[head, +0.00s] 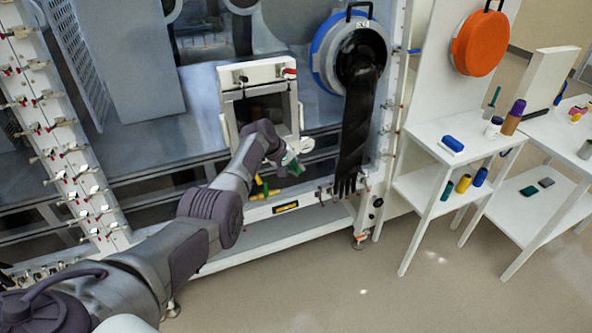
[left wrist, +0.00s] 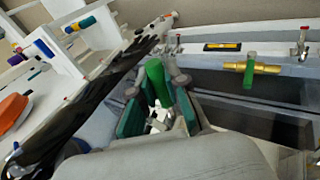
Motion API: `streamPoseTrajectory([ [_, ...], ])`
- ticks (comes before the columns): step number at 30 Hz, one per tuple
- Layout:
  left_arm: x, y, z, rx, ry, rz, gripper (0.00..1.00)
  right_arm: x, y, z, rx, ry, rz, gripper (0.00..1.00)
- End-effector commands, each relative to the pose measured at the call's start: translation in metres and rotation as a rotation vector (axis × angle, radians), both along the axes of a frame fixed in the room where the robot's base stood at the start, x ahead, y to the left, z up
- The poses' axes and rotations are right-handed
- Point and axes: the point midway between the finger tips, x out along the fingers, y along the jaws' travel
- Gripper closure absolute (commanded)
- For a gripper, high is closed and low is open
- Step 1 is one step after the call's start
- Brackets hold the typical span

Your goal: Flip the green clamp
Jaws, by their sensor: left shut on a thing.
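The green clamp (left wrist: 155,78) has a rounded green handle and silver metal parts below it. It shows between the fingers of my left gripper (left wrist: 157,90) in the left wrist view. The teal-padded fingers are shut on the handle from both sides. In the head view my left gripper (head: 287,160) is at the lower right of the small framed door (head: 262,76), on the glovebox front. There the clamp is too small to tell from the green finger parts. My right gripper is not in view.
A black glove (head: 356,125) hangs from a port just right of my gripper. A brass valve with a green handle (left wrist: 250,69) sits beside the clamp. Small red-tipped clamps line the left post (head: 62,135). White shelves (head: 450,135) with bottles stand right; the floor in front is clear.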

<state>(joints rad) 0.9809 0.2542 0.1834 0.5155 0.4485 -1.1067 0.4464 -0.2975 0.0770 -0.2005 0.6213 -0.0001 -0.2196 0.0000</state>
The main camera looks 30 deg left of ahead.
Motion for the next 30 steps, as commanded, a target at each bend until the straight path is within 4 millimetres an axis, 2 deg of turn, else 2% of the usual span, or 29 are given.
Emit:
streamPoseTrajectory([
  [10,0.0001,-0.0004,0.0011,-0.006,0.002,0.001,1.0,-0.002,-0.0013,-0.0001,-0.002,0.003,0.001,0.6],
  [11,0.0001,-0.0004,0.0011,-0.006,0.002,0.001,0.85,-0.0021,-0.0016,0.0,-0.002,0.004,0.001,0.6],
  [15,0.0003,-0.0004,0.001,-0.005,0.001,0.001,0.61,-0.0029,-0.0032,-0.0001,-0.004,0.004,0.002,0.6],
  [16,0.0003,-0.0004,0.001,-0.005,0.001,0.001,0.6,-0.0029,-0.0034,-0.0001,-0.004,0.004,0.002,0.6],
  [25,-0.0001,-0.0001,0.0012,-0.003,0.001,0.0,0.6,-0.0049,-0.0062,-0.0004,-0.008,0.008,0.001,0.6],
  [30,-0.0039,0.003,0.0081,-0.002,-0.002,0.0,0.6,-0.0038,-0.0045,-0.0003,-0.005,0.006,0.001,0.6],
])
